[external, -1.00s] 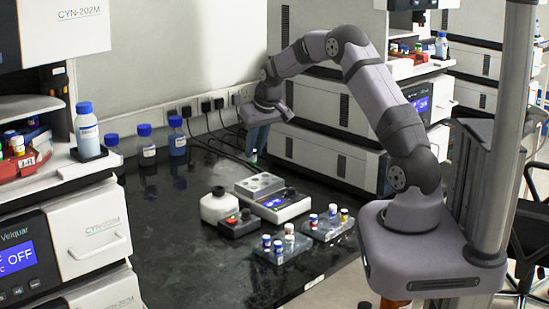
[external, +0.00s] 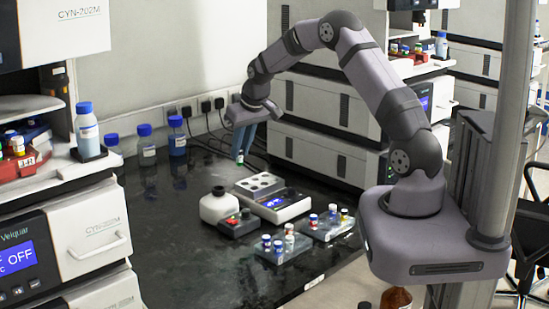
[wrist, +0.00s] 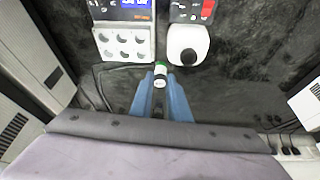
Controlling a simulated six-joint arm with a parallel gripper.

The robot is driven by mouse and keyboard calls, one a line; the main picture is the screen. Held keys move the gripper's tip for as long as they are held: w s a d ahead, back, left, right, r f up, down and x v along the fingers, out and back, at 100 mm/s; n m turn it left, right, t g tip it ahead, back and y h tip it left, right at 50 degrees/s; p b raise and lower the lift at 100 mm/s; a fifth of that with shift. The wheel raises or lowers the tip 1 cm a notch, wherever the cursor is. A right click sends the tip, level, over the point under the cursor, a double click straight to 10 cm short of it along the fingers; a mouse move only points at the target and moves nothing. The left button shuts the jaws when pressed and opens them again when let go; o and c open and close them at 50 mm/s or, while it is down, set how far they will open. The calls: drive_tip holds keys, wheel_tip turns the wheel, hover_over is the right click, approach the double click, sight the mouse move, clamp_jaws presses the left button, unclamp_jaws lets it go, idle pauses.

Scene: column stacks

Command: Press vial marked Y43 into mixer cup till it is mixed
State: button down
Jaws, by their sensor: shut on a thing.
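My gripper (external: 241,153) is shut on a small vial with a green end and a white label. The held vial (wrist: 160,75) shows between the blue fingertips in the wrist view; its marking is too small to read. It hangs above the bench behind the instruments, apart from them. A small dark box (external: 239,224) with red and green spots and a dark round top, which looks like the mixer, sits on the bench in front of it. Part of this box (wrist: 194,11) shows at the top of the wrist view. The cup opening is not clear.
A white bottle with a dark cap (external: 217,206) stands beside the box. A block with round wells (external: 260,186) sits on a unit with a blue display (external: 280,205). Two vial racks (external: 283,254) (external: 329,230) stand nearer. Blue-capped bottles (external: 146,150) line the wall. Bench at front left is clear.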

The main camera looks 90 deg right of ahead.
drive_tip(key=w+a+f+m+p, duration=0.1)
drive_tip(key=w+a+p, duration=0.1)
drive_tip(key=w+p, duration=0.2)
drive_tip(key=shift+w+a+f, duration=0.15)
drive_tip(key=shift+w+a, duration=0.1)
drive_tip(key=shift+w, duration=0.85)
drive_tip(key=shift+f, duration=0.1)
drive_tip(key=shift+f+b, duration=0.9)
drive_tip(key=shift+f, duration=0.95)
drive_tip(key=shift+f+b, duration=1.3)
drive_tip(key=shift+b, duration=0.1)
idle(3.2)
